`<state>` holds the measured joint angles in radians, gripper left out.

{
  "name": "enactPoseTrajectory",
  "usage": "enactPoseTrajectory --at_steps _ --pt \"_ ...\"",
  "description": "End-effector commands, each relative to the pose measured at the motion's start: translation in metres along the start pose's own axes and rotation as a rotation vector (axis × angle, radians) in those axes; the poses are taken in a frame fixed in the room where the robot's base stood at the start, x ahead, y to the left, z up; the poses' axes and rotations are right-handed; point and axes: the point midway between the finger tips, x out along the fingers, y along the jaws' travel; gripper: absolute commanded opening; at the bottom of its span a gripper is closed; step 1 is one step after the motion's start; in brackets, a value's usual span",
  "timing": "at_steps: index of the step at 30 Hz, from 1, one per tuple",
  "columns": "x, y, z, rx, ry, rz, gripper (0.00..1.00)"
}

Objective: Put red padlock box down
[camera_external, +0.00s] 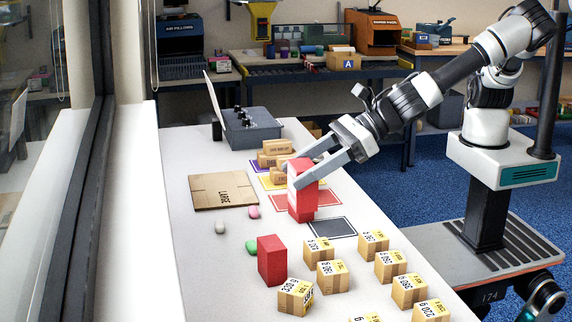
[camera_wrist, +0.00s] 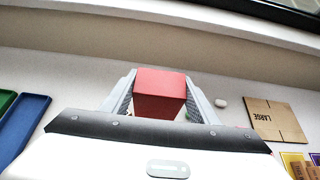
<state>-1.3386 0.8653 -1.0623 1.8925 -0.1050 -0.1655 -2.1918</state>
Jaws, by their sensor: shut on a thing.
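In the external view my gripper (camera_external: 306,164) is shut on a red box (camera_external: 303,178), with a finger on either side near its top. The held box is upright, near the red mat (camera_external: 327,197). A darker red part shows directly below it; I cannot tell if this is the same box or a second one under it, nor whether the held box touches the table. Another red box (camera_external: 272,261) stands on the table nearer the camera. In the wrist view the red box (camera_wrist: 160,95) sits between the fingers. No padlock mark is legible.
Several small numbered cartons (camera_external: 333,277) stand at the front right of the table (camera_external: 205,262). A flat LARGE carton (camera_external: 222,190), a dark mat (camera_external: 332,227), small brown boxes (camera_external: 276,149) and a grey control box (camera_external: 250,128) lie around. Pebble-like pieces (camera_external: 253,212) are left of the gripper.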

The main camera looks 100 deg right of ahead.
Motion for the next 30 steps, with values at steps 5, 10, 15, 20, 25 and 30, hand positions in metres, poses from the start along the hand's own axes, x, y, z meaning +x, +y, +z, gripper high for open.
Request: enactPoseTrajectory --at_steps 5,10,15,20,25,30 --pt "0.02 -0.021 -0.007 0.008 0.001 -0.019 0.22" --pt "0.07 -0.08 -0.019 0.034 0.0 -0.064 0.22" --pt "0.118 -0.16 -0.026 0.063 -0.002 -0.114 0.22" --pt "0.15 -0.242 -0.025 0.093 -0.004 -0.163 0.22" --pt "0.168 -0.333 -0.018 0.123 -0.006 -0.218 0.22" --pt "0.169 -0.422 -0.008 0.153 -0.009 -0.273 0.22"
